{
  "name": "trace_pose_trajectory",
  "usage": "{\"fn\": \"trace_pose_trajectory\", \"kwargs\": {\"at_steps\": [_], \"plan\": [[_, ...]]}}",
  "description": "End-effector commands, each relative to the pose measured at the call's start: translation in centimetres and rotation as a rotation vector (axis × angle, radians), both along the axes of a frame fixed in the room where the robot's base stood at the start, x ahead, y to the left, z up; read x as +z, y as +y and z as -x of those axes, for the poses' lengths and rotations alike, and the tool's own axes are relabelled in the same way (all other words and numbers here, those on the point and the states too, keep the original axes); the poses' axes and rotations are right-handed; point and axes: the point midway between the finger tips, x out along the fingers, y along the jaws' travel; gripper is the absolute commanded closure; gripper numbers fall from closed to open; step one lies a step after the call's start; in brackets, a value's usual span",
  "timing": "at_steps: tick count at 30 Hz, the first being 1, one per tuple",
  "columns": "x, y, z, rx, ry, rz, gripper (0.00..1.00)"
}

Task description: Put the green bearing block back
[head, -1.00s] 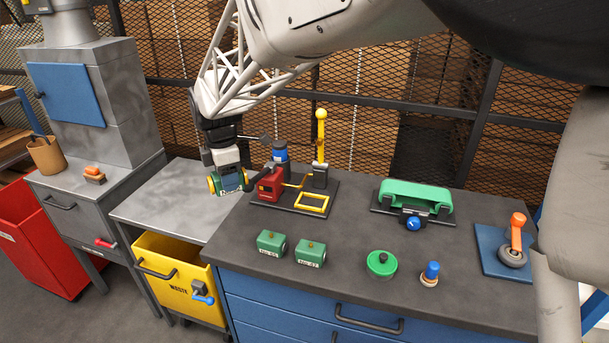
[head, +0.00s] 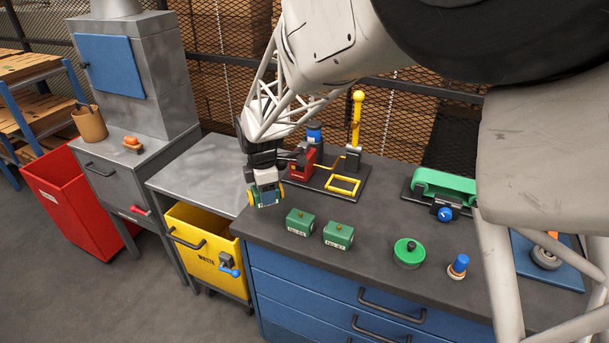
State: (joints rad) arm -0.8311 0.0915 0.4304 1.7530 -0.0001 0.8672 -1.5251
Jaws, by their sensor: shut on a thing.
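My gripper (head: 266,196) hangs at the left back part of the dark bench top, near the corner by the grey side table. Its yellow-edged fingers are shut on a green bearing block (head: 266,190), mostly hidden by the gripper; a pale label shows low on it. I cannot tell how far the block is above the surface. Two more green blocks with brass tops and white labels stand on the bench to the right and nearer: the left one (head: 300,222) and the right one (head: 338,236). The labels are too small to read surely.
A black-based fixture with a red block (head: 301,164), yellow frame (head: 343,186) and yellow-knobbed lever (head: 357,120) stands just right of my gripper. A yellow waste bin (head: 196,255) is below left.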

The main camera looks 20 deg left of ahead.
Motion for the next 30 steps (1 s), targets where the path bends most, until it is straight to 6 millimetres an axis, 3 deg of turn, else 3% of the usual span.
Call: {"fn": "trace_pose_trajectory", "kwargs": {"at_steps": [6, 20, 30], "plan": [[-2.0, 0.0, 0.0, 0.0, -0.001, -0.001, 1.0], [-2.4, 0.0, 0.0, 0.0, -0.001, -0.001, 1.0], [-5.5, 0.0, 0.0, 0.0, 0.0, 0.0, 1.0]]}}
